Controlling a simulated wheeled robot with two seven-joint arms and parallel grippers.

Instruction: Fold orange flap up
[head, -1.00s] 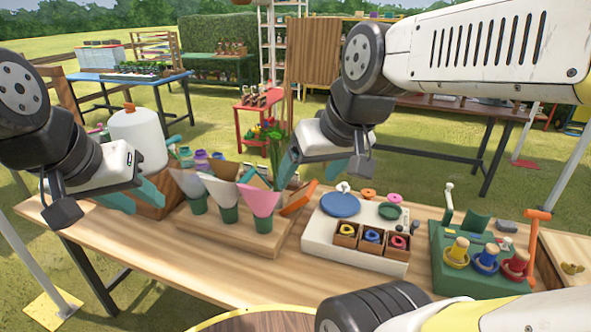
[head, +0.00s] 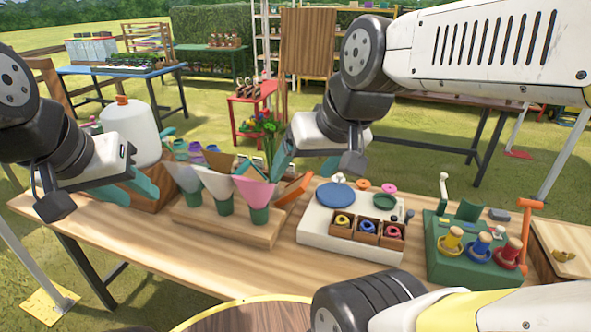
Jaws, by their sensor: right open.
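The orange flap (head: 293,189) is a small tilted panel at the right end of the wooden stand (head: 218,228), behind and right of the paper cones. Its lower part is partly hidden. My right gripper (head: 306,164) is open and empty, its teal fingers pointing down just above and behind the flap. I cannot tell whether a finger touches it. My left gripper (head: 128,189) is at the left, by the white jug, with its teal fingers spread and nothing visible between them.
Several paper cones in green cups, including a pink one (head: 253,191), stand on the stand. A white board (head: 318,235) with a blue disc and ring boxes lies to the right, then a green tool station (head: 440,262). A white jug (head: 132,128) stands behind my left gripper.

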